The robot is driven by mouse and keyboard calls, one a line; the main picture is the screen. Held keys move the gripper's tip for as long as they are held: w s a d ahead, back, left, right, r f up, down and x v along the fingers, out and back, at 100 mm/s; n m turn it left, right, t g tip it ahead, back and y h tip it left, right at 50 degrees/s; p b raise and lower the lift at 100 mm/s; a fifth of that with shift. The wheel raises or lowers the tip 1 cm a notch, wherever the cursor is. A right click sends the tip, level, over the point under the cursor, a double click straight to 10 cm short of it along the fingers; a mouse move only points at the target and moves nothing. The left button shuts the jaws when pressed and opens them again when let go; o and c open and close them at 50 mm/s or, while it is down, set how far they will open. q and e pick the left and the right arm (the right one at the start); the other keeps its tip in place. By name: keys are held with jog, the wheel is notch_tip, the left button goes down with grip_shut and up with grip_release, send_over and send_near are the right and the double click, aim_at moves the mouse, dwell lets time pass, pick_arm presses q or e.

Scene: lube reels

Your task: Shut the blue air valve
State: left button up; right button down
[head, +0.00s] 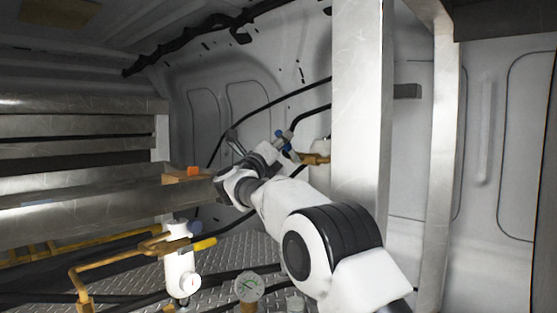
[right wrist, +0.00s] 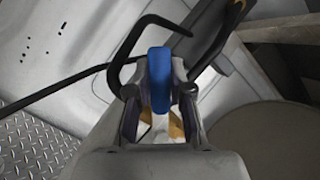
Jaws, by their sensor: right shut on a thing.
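The blue air valve (head: 284,137) shows small in the head view, beside brass fittings (head: 315,158) left of a grey metal post. In the right wrist view its blue handle (right wrist: 159,70) stands between the two fingers. My right gripper (head: 268,152) is at the valve, shut on the blue handle; it also shows in the right wrist view (right wrist: 159,95), with a finger on each side of the handle. Brass shows below the handle, and the valve body is mostly hidden by the gripper. My left gripper is not in view.
The grey post (head: 360,90) stands close right of the valve. Black hoses (head: 290,95) run to it along the white wall. Metal shelving is at left.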

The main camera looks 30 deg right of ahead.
jog(key=m+g, duration=0.1)
jog(key=m, duration=0.1)
jog(key=s+r+m+g+h, duration=0.1)
jog(key=m, duration=0.1)
jog(key=s+m+g, duration=0.1)
jog(key=m+g, duration=0.1)
jog(key=m, duration=0.1)
jog(key=shift+d+r+h+b, duration=0.35)
jog(key=shift+d+h+b, duration=0.05)
jog(key=shift+s+d+r+m+g+p, duration=0.1)
jog(key=shift+s+m+g, duration=0.35)
jog(key=shift+m, duration=0.55)
jog(key=shift+s+d+r+m+g+p, duration=0.1)
jog(key=shift+s+m+g+p, duration=0.1)
jog(key=shift+m+g, duration=0.6)
jog(key=shift+s+d+m+g+p, duration=0.1)
jog(key=shift+s+m+g, duration=0.25)
jog(key=shift+m, duration=0.85)
jog(key=c, duration=1.1)
grip_release()
jog(key=shift+d, duration=0.1)
jog(key=shift+o, duration=0.3)
jog(key=shift+d+f, duration=0.15)
jog(key=shift+d, duration=0.05)
jog(key=v, duration=1.2)
